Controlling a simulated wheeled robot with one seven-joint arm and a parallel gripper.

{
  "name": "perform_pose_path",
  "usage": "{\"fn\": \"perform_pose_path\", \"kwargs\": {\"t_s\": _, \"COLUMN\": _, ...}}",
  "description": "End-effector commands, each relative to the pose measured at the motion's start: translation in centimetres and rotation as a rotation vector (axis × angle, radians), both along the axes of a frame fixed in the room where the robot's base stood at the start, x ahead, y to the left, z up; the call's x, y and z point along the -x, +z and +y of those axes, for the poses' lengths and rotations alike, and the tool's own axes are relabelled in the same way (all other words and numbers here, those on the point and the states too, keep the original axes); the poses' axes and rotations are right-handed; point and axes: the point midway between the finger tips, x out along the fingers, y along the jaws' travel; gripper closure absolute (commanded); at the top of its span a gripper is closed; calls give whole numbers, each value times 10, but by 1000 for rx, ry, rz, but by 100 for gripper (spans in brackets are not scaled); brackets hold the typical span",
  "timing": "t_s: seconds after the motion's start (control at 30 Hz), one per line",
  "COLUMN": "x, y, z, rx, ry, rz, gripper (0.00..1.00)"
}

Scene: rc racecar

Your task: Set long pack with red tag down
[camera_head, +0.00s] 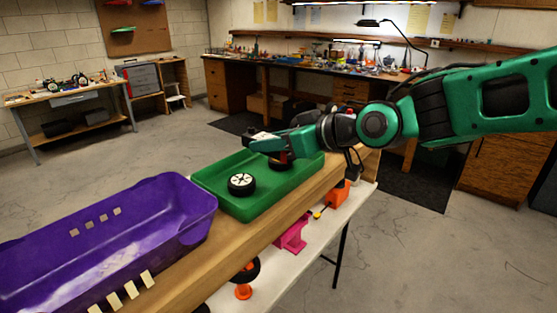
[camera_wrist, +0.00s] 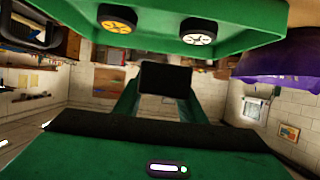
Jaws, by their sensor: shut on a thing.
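My gripper (camera_head: 272,143) is over the far part of the green tray (camera_head: 215,192) in the head view. In the wrist view its two green fingers (camera_wrist: 158,97) are shut on a dark block, the long pack (camera_wrist: 165,76), seen end-on.
A white-hubbed wheel (camera_head: 241,183) lies in the tray; the wrist view also shows a yellow-hubbed wheel (camera_wrist: 117,19). A purple bin (camera_head: 150,225) stands left of the tray on the wooden bench. A lower white table (camera_head: 330,215) holds pink and orange parts.

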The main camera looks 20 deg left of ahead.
Motion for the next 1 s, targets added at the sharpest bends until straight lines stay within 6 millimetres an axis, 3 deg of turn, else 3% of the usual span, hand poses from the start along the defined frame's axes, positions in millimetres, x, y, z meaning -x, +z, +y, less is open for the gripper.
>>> {"fn": "perform_pose_path", "kwargs": {"t_s": 0.2, "x": -19, "y": -11, "z": -2, "rx": -1, "ry": 3, "rz": -1, "gripper": 100}}
{"fn": "perform_pose_path", "kwargs": {"t_s": 0.37, "x": -20, "y": -21, "z": -2, "rx": -1, "ry": 4, "rz": -1, "gripper": 100}}
{"fn": "perform_pose_path", "kwargs": {"t_s": 0.6, "x": -20, "y": -51, "z": -2, "rx": 0, "ry": 2, "rz": 1, "gripper": 100}}
{"fn": "perform_pose_path", "kwargs": {"t_s": 0.8, "x": -20, "y": -52, "z": -3, "rx": 0, "ry": 2, "rz": -2, "gripper": 100}}
{"fn": "perform_pose_path", "kwargs": {"t_s": 0.83, "x": -20, "y": -53, "z": -3, "rx": 1, "ry": 1, "rz": 0, "gripper": 61}}
{"fn": "perform_pose_path", "kwargs": {"t_s": 0.9, "x": -20, "y": -53, "z": -3, "rx": 1, "ry": 1, "rz": 0, "gripper": 45}}
{"fn": "perform_pose_path", "kwargs": {"t_s": 1.0, "x": -20, "y": -53, "z": -3, "rx": 0, "ry": 1, "rz": -1, "gripper": 45}}
